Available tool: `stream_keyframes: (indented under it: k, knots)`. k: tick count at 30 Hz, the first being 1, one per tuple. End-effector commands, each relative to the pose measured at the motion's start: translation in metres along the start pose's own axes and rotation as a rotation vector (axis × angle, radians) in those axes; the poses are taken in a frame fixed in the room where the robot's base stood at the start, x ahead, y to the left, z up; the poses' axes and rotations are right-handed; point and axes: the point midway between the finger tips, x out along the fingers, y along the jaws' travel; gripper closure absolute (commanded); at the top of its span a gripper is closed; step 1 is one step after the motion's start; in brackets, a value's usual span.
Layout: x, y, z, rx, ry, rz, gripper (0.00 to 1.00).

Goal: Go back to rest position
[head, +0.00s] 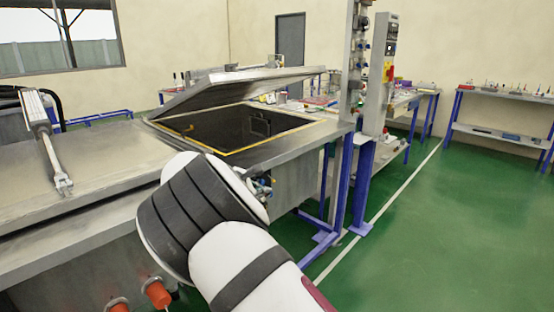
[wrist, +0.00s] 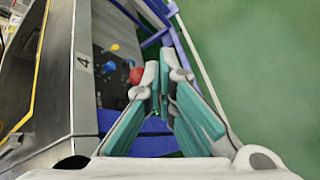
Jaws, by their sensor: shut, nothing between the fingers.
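My gripper (wrist: 161,85) shows in the wrist view with its two teal-padded fingers close together and nothing between them. It points down past the side of a metal bench, above the green floor. In the head view my white arm reaches forward at the lower middle and hides the gripper. Beyond the arm, a metal lid (head: 235,85) stands partly raised over an open, yellow-edged compartment (head: 225,133).
A closed lid with a pneumatic cylinder (head: 45,140) lies at the left. A control post (head: 380,75) stands right of the open compartment. Orange knobs (head: 157,292) stick out at the bench front. Workbenches (head: 500,120) stand at the back. The green floor (head: 445,235) at the right is clear.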

Motion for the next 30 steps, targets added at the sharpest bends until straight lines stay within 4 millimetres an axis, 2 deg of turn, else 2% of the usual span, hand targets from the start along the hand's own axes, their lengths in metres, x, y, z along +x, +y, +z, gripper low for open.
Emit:
stream_keyframes:
  k: [1, 3, 8, 12, 17, 21, 27, 30]
  knots:
    - [-0.001, -0.006, 0.037, 0.091, 0.012, -0.052, 1.00]
    - [-0.003, -0.020, 0.076, 0.208, 0.031, -0.122, 1.00]
    - [-0.019, -0.056, 0.154, 0.465, 0.071, -0.268, 1.00]
    - [-0.044, -0.091, 0.211, 0.675, 0.104, -0.381, 1.00]
    - [-0.084, -0.133, 0.264, 0.898, 0.141, -0.494, 1.00]
    - [-0.126, -0.170, 0.302, 1.078, 0.170, -0.576, 1.00]
    - [-0.193, -0.225, 0.341, 1.310, 0.199, -0.671, 1.00]
    - [-0.227, -0.253, 0.354, 1.416, 0.207, -0.706, 1.00]
